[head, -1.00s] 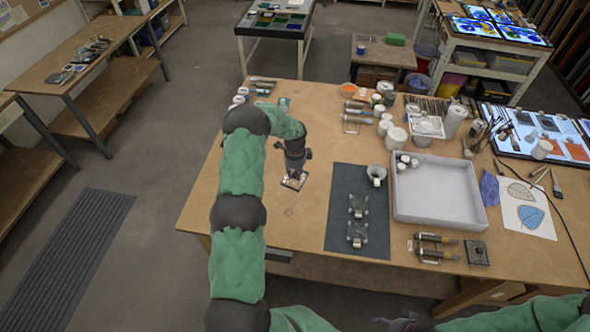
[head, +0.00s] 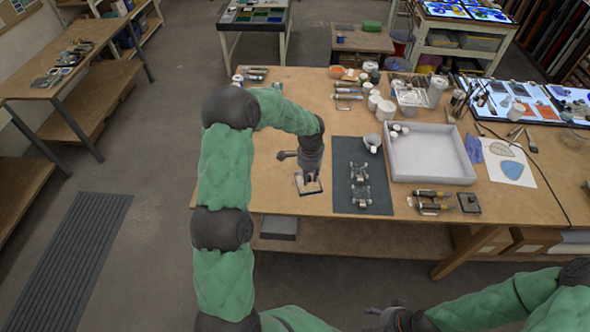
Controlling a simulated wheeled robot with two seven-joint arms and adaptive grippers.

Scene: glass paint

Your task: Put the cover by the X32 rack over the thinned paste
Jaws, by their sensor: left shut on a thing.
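My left gripper (head: 312,176) is shut on a square, dark-edged plate with a pale top (head: 308,187), which looks like a cover. It is at the table's front left, just left of the dark mat (head: 345,208); I cannot tell whether it touches the table. A similar dark square cover with a knob (head: 469,203) lies beside a rack of brown-handled tools (head: 432,208). A grey-white cup (head: 372,143) stands at the mat's top right; its contents are unreadable. No X32 label or paste is readable. My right gripper (head: 388,316) is at the bottom edge, its fingers unclear.
Two small metal racks (head: 361,195) stand on the mat. A large pale tray (head: 430,175) with small white cups is right of it. Jars, tools and a light panel (head: 520,97) crowd the back and right. The table's front left is mostly bare.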

